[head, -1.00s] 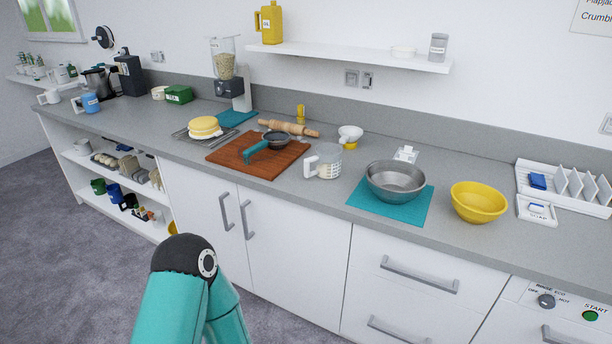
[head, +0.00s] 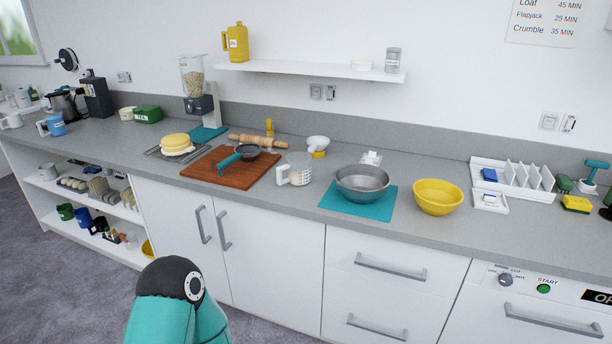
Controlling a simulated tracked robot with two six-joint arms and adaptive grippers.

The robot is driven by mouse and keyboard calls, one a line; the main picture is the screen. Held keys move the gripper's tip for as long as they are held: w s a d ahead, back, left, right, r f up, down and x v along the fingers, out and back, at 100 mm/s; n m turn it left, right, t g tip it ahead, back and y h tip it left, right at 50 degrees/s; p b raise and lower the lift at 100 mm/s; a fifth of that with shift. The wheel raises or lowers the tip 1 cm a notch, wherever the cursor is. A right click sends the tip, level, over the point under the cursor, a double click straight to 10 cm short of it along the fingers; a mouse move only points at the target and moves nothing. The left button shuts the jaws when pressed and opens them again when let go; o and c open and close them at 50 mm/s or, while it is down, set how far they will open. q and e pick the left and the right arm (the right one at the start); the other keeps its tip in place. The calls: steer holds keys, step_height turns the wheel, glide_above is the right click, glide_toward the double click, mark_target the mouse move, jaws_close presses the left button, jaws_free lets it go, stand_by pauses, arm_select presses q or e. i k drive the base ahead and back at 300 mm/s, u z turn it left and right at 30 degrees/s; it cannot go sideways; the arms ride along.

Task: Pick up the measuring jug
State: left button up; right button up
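The measuring jug (head: 298,169) stands upright on the grey worktop. It is clear with markings and has a white handle on its left side. It stands between the brown chopping board and the metal bowl, near the front edge of the worktop. A teal and black arm link of mine shows at the bottom left, below and in front of the worktop. Neither of my grippers shows in the head view, so their states are hidden.
A chopping board (head: 213,181) with a teal-handled pan (head: 246,152) lies left of the jug. A metal bowl (head: 362,183) on a teal mat (head: 333,205) and a yellow bowl (head: 438,197) stand to its right. A rolling pin (head: 259,141) and small scoop-like item (head: 318,145) lie behind.

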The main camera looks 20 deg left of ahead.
mark_target(297, 166)
steer(key=i, duration=0.85)
steer(key=u, duration=0.05)
